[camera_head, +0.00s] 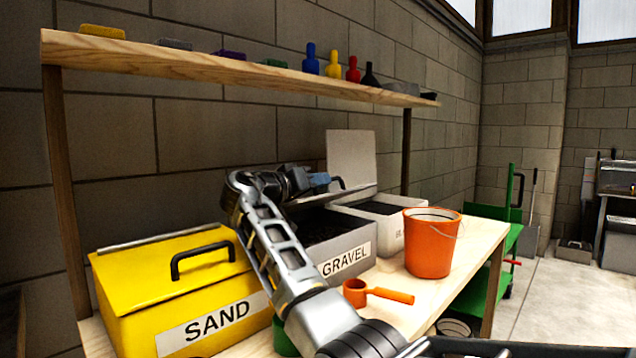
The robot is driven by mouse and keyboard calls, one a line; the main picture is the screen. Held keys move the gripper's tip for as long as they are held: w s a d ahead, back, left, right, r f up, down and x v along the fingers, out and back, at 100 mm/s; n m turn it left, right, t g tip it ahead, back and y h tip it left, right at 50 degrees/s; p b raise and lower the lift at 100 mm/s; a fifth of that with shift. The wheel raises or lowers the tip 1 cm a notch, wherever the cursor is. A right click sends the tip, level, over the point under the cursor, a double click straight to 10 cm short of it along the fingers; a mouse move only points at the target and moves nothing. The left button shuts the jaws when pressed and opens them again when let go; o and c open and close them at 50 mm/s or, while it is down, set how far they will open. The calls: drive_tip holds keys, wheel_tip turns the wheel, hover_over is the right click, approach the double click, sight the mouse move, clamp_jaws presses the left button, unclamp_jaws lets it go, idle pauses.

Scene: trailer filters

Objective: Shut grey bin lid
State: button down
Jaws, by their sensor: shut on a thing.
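The grey bin (340,252), labelled GRAVEL, stands in the middle of the bench, with dark contents showing through its open top. Its grey lid (358,190) is partly raised and seen nearly edge-on, with a black handle (341,182) on it. My gripper (325,180) reaches over the bin from the front and is shut on the lid handle. My arm hides part of the bin's left side and opening.
The yellow SAND bin (130,285) at left is shut. The white bin (388,225) at right is open, its white lid (350,158) upright. An orange bucket (428,258) and orange scoop (388,294) stand in front. A wooden shelf (215,68) with bottles hangs above.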

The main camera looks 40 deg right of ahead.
idle(0.4)
drive_tip(key=c, duration=1.2)
unclamp_jaws()
drive_tip(key=shift+o, duration=0.2)
drive_tip(key=shift+s+a+p, duration=0.2)
drive_tip(key=shift+a+p, duration=0.3)
drive_tip(key=shift+a, duration=3.45)
drive_tip(key=shift+c, duration=0.5)
